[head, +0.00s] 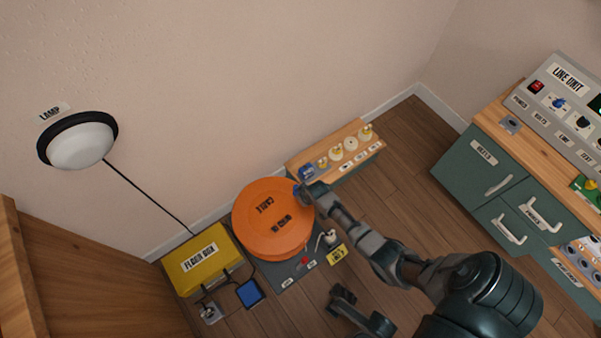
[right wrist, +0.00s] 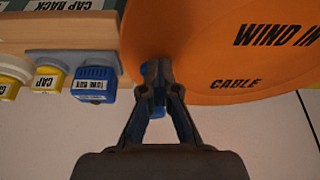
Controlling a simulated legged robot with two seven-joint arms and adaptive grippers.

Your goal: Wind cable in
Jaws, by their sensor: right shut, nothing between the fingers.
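The orange cable reel (head: 262,222), marked CABLE and WIND IN, lies on a grey base on the floor. It fills the upper right of the right wrist view (right wrist: 225,55). My right gripper (head: 301,191) is at the reel's right rim. In the right wrist view its fingers (right wrist: 158,72) are shut with nothing between them, right by a blue handle (right wrist: 145,105) that is partly hidden behind them. A dark gripper-like part at the bottom centre (head: 343,296) looks like my left gripper, low and away from the reel; its finger opening is unclear.
A yellow floor box (head: 202,262) stands left of the reel, with a blue pad (head: 249,293) in front. A wooden cap rack (head: 350,165) with several caps is close behind my right gripper. A green cabinet (head: 485,165) stands right.

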